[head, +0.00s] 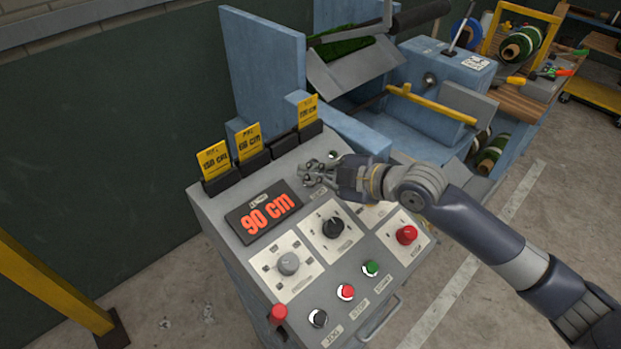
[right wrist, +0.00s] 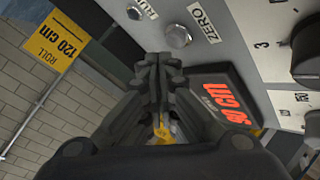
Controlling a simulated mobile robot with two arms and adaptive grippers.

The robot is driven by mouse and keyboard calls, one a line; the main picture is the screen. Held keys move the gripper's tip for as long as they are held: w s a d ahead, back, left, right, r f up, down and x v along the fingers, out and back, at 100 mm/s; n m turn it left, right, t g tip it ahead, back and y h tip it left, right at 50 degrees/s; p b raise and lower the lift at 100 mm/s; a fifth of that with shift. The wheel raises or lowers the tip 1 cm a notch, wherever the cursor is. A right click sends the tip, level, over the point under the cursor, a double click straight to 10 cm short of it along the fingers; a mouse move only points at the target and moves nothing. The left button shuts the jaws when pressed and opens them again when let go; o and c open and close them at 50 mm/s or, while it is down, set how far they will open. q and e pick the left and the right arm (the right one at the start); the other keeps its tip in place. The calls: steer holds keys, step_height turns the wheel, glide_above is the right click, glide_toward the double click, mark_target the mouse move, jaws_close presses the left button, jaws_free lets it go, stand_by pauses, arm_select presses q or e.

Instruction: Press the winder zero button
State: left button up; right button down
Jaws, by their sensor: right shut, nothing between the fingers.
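The zero button, a round metal button (right wrist: 177,36), shows in the right wrist view beside a label (right wrist: 205,22) reading ZERO. It is on the sloped grey control panel (head: 222,207). In the right wrist view the fingertips (right wrist: 160,60) appear just below and left of the zero button, with a small visible gap. Whether they touch the panel is unclear. In the head view I cannot make out the zero button near my gripper. My left gripper is not in view.
The display (head: 264,215) reads 90 cm. Yellow cards (head: 249,142) stand along the panel's back edge. The blue machine (head: 265,70) is behind.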

steer(key=shift+f, duration=0.15)
stand_by(0.7)
steer(key=shift+w+a+f, duration=0.1)
steer(key=shift+a+f, duration=0.05)
steer(key=shift+f, duration=0.15)
steer(key=shift+w+a+f+b, duration=0.1)
steer(key=shift+f+b, duration=0.4)
steer(key=shift+b, duration=0.15)
stand_by(0.5)
stand_by(0.4)
steer(key=shift+s+d+r+p, duration=0.1)
steer(key=shift+d+r+p, duration=0.05)
steer(key=shift+r+p, duration=0.3)
steer(key=shift+s+d+r+p, duration=0.1)
steer(key=shift+r+p, duration=0.3)
steer(key=shift+r, duration=0.05)
steer(key=shift+r, duration=0.1)
steer(key=r+p, duration=0.2)
steer(key=r, duration=0.1)
steer(key=s+d+r+p, duration=0.1)
steer(key=p, duration=0.1)
steer(key=shift+s+d+r, duration=0.1)
steer(key=shift+r, duration=0.15)
